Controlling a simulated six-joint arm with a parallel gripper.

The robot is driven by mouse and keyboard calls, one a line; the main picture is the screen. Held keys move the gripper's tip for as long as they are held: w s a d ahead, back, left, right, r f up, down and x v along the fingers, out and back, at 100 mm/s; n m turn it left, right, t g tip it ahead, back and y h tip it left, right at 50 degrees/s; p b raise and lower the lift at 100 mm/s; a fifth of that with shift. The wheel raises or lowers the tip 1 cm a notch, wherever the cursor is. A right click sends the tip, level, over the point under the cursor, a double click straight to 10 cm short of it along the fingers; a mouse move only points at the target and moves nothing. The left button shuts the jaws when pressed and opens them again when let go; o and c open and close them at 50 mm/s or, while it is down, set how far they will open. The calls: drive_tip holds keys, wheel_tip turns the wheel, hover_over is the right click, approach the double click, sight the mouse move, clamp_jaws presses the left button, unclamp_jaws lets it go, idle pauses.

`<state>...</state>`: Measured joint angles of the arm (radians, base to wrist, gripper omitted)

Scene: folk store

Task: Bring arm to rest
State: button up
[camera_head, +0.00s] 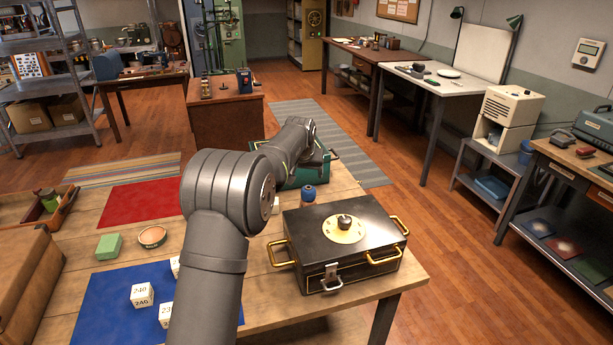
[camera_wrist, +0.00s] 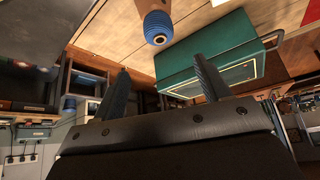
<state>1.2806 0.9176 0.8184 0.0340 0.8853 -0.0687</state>
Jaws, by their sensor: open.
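My gripper (camera_wrist: 161,66) shows in the wrist view with its two dark fingers spread apart and nothing between them. In the head view my arm reaches over the wooden workbench (camera_head: 145,255), and its far end is beside the green case (camera_head: 290,181); the fingers cannot be made out there. The green case also shows in the wrist view (camera_wrist: 190,67), beyond the fingers, along with a blue ribbed spool (camera_wrist: 157,22). That spool stands on the bench in the head view (camera_head: 309,193), between the green case and a black box (camera_head: 365,245) with brass handles and a dial.
A blue mat (camera_head: 110,300) holds white numbered cubes (camera_head: 142,295), partly hidden by my arm. A green block (camera_head: 109,246), a round tin (camera_head: 152,237) and a red mat (camera_head: 140,203) lie left. A brown case (camera_head: 25,280) stands at the left edge. Open floor (camera_head: 430,215) lies right.

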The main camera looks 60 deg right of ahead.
sight(308, 187)
idle(0.4)
drive_tip(key=x, duration=1.2)
drive_tip(key=shift+f, duration=0.15)
drive_tip(key=shift+r, duration=0.2)
